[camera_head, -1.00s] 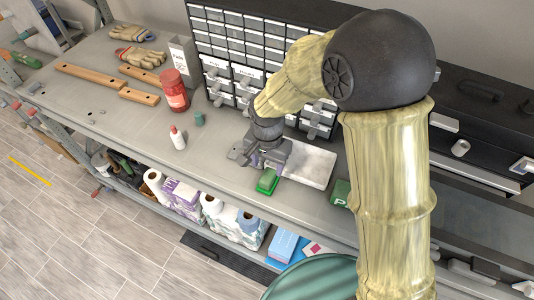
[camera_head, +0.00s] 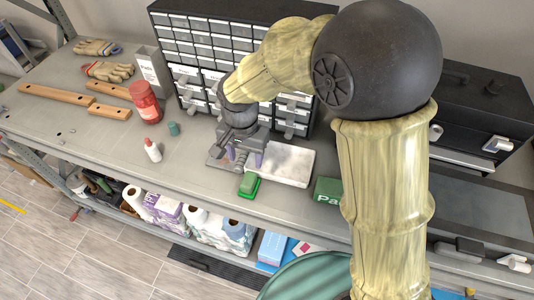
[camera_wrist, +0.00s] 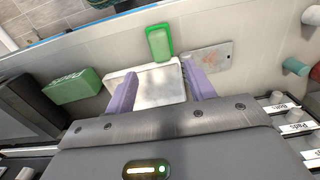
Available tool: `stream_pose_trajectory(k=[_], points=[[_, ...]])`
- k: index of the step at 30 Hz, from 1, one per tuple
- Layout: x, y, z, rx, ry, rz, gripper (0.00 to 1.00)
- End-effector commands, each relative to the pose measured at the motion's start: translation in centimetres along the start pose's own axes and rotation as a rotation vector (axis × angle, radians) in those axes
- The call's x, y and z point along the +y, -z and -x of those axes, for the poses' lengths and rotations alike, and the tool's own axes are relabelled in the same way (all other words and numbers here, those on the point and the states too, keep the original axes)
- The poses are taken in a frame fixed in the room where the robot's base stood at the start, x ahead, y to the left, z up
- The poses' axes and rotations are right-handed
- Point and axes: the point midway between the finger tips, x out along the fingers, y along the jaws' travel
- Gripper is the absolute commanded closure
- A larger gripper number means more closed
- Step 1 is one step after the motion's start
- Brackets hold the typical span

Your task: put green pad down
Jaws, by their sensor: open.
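The green pad (camera_head: 249,184), a small block with a brighter green base, lies flat on the grey bench top near its front edge. It also shows in the wrist view (camera_wrist: 159,42), beyond my fingertips. My gripper (camera_head: 243,160) is just behind the pad, low over the bench. In the wrist view its two purple fingers (camera_wrist: 161,82) are spread, with no object gripped. A shallow whitish tray (camera_head: 291,163) lies right of the pad in the head view and shows between and beside the fingers in the wrist view (camera_wrist: 148,90).
A grey plate (camera_head: 217,160) lies left of the pad. A green box (camera_head: 328,191) stands right of the tray. A white bottle (camera_head: 152,151), teal cup (camera_head: 174,129) and red jar (camera_head: 145,101) stand to the left. A drawer cabinet (camera_head: 205,50) stands behind.

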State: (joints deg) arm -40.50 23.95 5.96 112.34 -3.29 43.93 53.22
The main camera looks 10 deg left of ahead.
Motion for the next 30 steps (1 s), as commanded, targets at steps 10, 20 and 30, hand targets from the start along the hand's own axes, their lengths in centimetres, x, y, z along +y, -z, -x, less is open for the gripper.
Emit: stream_pose_trajectory(k=[10, 20, 30], points=[[1.9, 1.0, 0.2, 0.010, 0.009, -0.002, 0.46], [17.5, 4.4, 1.3, 0.111, 0.046, 0.031, 0.46], [30.3, 1.1, 1.4, 0.227, 0.014, 0.073, 0.46]])
